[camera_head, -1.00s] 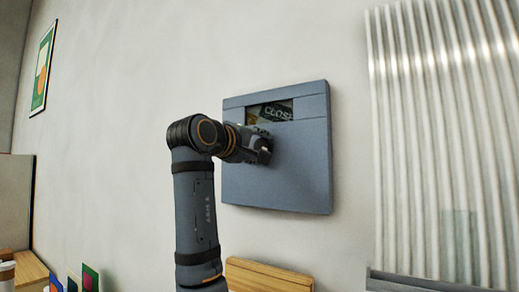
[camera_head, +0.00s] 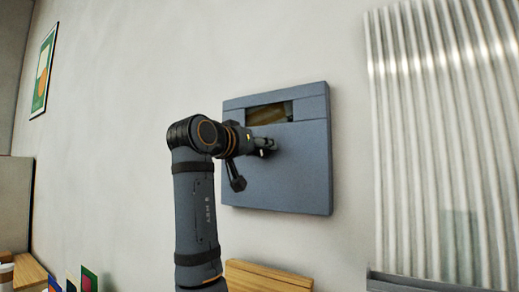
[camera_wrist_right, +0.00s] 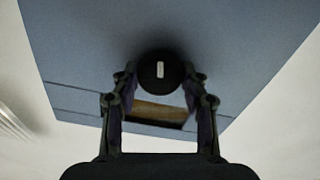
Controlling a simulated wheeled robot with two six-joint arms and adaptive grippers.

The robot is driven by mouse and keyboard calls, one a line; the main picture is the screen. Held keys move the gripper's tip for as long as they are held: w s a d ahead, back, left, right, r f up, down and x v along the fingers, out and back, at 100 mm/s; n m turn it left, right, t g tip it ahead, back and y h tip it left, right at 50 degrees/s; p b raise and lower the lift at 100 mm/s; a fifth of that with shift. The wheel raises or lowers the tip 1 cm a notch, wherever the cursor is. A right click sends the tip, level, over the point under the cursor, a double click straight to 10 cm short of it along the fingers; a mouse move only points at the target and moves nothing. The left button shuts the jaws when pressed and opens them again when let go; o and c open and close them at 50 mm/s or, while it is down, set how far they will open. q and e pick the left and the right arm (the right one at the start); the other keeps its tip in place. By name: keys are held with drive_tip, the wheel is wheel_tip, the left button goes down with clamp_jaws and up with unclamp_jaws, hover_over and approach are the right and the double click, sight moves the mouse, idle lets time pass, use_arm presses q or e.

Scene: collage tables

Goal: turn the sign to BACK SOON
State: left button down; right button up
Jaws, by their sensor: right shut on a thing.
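The sign (camera_head: 300,165) is a blue-grey square panel on the wall, with a window (camera_head: 269,113) near its top. The window now shows a plain brown-yellow surface, with no readable word. In the right wrist view the panel (camera_wrist_right: 235,50) fills the upper part, and the window (camera_wrist_right: 158,112) shows between the fingers. A round black knob (camera_wrist_right: 160,71) with a white mark sits on the panel. My right gripper (camera_head: 268,146) is at the panel just below the window, its fingers shut on the knob. My left gripper is not in view.
A corrugated translucent panel (camera_head: 445,130) stands at the right. A framed picture (camera_head: 43,70) hangs on the far left wall. A wooden piece (camera_head: 268,276) lies below the sign, and small coloured cards (camera_head: 88,279) stand at lower left.

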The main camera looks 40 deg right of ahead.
drive_tip(key=shift+f+m, duration=0.15)
drive_tip(key=shift+m, duration=1.35)
drive_tip(key=o, duration=1.2)
drive_tip(key=shift+c, duration=0.2)
drive_tip(key=v, duration=1.2)
